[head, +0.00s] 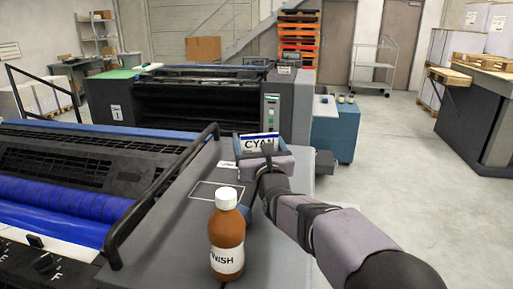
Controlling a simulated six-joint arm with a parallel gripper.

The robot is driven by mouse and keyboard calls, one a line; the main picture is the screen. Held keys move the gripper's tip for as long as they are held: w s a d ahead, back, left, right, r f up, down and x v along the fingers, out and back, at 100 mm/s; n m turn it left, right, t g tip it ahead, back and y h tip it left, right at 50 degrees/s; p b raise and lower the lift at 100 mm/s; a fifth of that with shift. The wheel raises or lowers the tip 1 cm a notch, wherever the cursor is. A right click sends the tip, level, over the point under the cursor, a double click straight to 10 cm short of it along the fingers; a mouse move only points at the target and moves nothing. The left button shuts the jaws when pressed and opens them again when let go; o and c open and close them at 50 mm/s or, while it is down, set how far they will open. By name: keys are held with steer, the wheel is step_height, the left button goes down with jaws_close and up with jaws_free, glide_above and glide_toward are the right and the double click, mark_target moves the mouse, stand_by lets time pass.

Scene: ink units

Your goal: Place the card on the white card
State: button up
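A card marked CYAN (259,142), white with a dark blue top strip, stands upright just beyond my gripper (263,151). My gripper's blue-grey fingers show on either side of the card. Its lower part is hidden by the gripper body, so I cannot tell whether the fingers press on it. A small white card (228,164) with dark print lies flat on the grey top (180,225), just left of my gripper. Its right end is close to or behind the gripper.
A white outlined rectangle (217,191) marks the grey top. A brown bottle (227,236) with a white cap stands at the front. A black rail (160,195) edges the press with blue rollers (70,200) on the left. A second press (190,105) stands behind.

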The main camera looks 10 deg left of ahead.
mark_target(256, 150)
step_height(256, 150, down, 2)
steer(key=shift+f, duration=0.1)
steer(key=shift+f+b, duration=0.6)
steer(key=shift+b, duration=0.35)
steer(key=o, duration=1.2)
steer(key=shift+c, duration=0.2)
steer(key=shift+r, duration=0.1)
